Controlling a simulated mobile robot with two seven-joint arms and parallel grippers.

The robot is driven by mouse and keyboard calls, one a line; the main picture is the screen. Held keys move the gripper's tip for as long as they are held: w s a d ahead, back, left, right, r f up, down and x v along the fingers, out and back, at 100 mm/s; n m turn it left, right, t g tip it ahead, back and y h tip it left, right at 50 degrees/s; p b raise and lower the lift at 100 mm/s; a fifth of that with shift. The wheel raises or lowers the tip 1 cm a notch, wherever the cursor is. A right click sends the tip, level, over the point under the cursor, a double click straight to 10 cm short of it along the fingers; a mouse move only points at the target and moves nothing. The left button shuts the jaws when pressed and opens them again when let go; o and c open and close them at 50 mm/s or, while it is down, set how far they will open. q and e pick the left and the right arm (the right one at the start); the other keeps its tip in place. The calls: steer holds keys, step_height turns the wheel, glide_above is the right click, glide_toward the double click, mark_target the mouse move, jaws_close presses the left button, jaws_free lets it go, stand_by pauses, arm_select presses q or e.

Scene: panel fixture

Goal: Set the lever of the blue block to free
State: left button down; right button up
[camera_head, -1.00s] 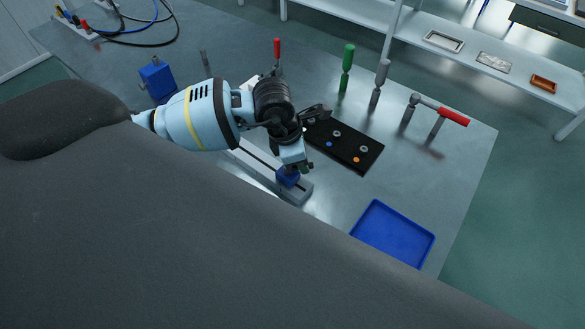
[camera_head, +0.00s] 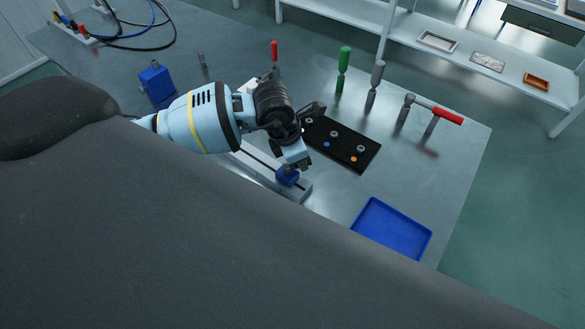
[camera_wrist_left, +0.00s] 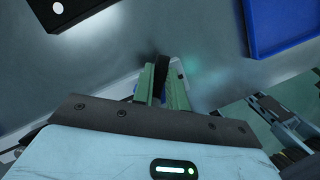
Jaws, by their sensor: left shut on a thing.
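A small blue block (camera_head: 287,177) sits on the pale rail (camera_head: 258,170) near the middle of the head view. My left gripper (camera_head: 291,165) is directly over it and hides its top. In the left wrist view, the green fingers (camera_wrist_left: 161,88) are closed on a dark upright piece (camera_wrist_left: 161,70), which looks like the block's lever. A little blue shows beside the fingers. The lever's setting and any markings are hidden. A second, larger blue block (camera_head: 157,82) stands apart at the upper left. My right gripper is not in view.
A black panel (camera_head: 345,145) with coloured dots lies just right of the gripper. Red, green (camera_head: 343,68) and grey handles stand behind it, and a red-gripped bar (camera_head: 435,112) to the right. A blue tray (camera_head: 392,229) lies at the front right. Cables lie at the far left.

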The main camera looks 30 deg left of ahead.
arm_select(q)
steer(key=shift+w+a+n+p, duration=0.2)
steer(key=shift+n+p, duration=0.1)
steer(key=shift+n, duration=0.6)
steer(key=shift+a+n+t+y, duration=0.1)
steer(key=shift+n+t+y, duration=0.2)
steer(key=shift+n+y, duration=0.15)
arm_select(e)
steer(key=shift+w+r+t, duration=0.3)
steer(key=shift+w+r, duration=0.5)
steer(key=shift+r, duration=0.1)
arm_select(q)
steer(key=shift+n, duration=0.25)
steer(key=shift+w+a+n+y, duration=0.15)
steer(key=shift+a+n+y, duration=0.15)
steer(key=shift+n, duration=0.6)
steer(key=shift+a+n, duration=0.2)
steer(key=shift+n, duration=0.4)
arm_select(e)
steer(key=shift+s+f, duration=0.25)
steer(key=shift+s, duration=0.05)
arm_select(q)
steer(key=c, duration=1.5)
jaws_free()
steer(key=shift+o, duration=0.5)
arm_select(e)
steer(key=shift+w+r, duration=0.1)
